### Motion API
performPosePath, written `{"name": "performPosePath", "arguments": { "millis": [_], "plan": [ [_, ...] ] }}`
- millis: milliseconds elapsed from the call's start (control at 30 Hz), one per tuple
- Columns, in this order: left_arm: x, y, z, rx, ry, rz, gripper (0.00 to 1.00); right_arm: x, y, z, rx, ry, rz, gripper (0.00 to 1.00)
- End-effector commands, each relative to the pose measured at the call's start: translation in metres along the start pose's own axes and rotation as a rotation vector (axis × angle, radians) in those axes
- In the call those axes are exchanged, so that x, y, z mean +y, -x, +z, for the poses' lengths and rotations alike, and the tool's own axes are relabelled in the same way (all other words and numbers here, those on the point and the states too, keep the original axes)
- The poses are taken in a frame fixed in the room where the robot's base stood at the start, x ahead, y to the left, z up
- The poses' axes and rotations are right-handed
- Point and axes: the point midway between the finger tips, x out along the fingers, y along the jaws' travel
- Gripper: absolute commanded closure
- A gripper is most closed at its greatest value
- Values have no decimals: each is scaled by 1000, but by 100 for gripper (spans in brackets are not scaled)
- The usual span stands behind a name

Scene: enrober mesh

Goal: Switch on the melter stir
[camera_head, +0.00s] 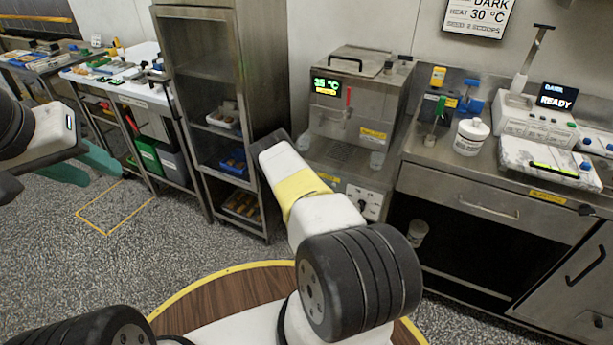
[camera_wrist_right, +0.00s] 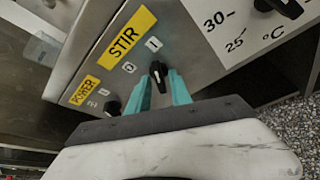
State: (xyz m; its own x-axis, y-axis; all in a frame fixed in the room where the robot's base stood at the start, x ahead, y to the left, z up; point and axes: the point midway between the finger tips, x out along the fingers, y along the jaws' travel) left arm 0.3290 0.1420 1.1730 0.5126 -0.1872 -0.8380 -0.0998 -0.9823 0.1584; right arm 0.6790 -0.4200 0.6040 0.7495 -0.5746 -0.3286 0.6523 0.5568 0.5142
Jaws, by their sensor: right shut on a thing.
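The melter (camera_head: 355,100) is a steel machine against the back wall, with a lit display (camera_head: 326,86) reading 35 °C. In the right wrist view, the yellow STIR label (camera_wrist_right: 127,38) sits above a black knob (camera_wrist_right: 158,74) with 0 and I marks. The knob's handle points roughly towards the I mark. My right gripper (camera_wrist_right: 161,90) is shut on this stir knob, one teal finger on each side. In the head view my right arm hides this gripper. My left gripper (camera_head: 103,176) is open and empty over the floor at the left.
A POWER knob (camera_wrist_right: 113,108) is left of the stir knob, and a temperature dial (camera_wrist_right: 285,6) is to the right. A steel rack (camera_head: 205,90) stands left of the melter. A counter (camera_head: 440,158) with a white tub (camera_head: 470,138) and scale is on the right.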

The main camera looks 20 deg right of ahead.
Motion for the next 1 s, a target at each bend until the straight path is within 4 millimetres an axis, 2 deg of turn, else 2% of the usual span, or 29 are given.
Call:
{"name": "performPosePath", "arguments": {
  "millis": [233, 267, 300, 667, 1000],
  "plan": [
    [0, 0, 0, 0, 0, 0, 64, 1, 0, 1, -2, 0, 1, 100],
    [0, 0, 0, 0, 0, 0, 64, 1, 0, 1, -2, 0, 1, 69],
    [0, 0, 0, 0, 0, 0, 64, 1, 0, 1, -2, 0, 1, 67],
    [0, 0, 0, 0, 0, 0, 64, 0, 6, 0, 0, 2, -1, 67],
    [0, 0, 0, 0, 0, 0, 64, 0, 60, 0, 1, 3, -1, 67]
  ]
}}
